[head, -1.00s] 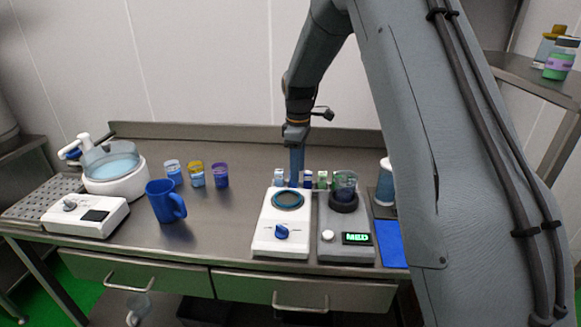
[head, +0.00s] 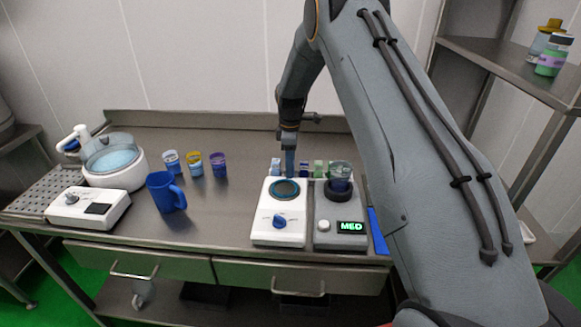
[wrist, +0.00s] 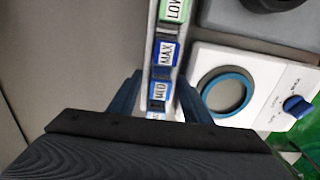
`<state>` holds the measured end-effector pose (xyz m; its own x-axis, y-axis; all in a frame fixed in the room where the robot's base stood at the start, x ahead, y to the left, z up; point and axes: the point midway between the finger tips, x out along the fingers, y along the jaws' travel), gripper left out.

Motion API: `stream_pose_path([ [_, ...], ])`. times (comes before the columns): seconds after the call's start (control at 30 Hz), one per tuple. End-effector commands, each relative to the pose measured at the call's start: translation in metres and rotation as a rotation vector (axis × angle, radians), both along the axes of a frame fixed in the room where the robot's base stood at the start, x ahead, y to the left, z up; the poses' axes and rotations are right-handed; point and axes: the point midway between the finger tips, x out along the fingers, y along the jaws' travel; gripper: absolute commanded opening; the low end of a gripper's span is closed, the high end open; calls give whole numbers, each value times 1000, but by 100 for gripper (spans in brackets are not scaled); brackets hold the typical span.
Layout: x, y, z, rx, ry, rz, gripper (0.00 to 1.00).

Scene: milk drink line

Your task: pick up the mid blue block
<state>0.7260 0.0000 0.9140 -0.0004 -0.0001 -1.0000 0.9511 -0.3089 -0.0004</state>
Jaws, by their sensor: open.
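The mid blue block, labelled MED (wrist: 158,94), stands in a narrow tray (wrist: 151,45) in the wrist view. My gripper (wrist: 157,92) is open, with one finger on each side of this block; I cannot tell whether they touch it. Next to it in the row are a dark blue block labelled MAX (wrist: 165,52) and a green block labelled LOW (wrist: 174,10). Another block on the near side is mostly hidden by my gripper. In the head view my gripper (head: 289,168) points down into the row behind the white device and hides the mid blue block.
A white device with a blue ring and knob (head: 278,230) and a grey device reading MED (head: 338,236) stand close in front of the row. A blue mug (head: 165,192), several small jars (head: 194,164) and a white machine with a bowl (head: 113,165) are further left.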

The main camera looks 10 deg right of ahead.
Motion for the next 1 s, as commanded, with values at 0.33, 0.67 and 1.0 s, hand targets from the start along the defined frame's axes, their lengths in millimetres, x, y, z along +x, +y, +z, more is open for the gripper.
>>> stream_pose_path([
  [0.33,0,0,-5,0,0,0,39],
  [0.67,0,0,-5,0,0,0,0],
  [1.0,1,0,13,0,-3,0,0],
])
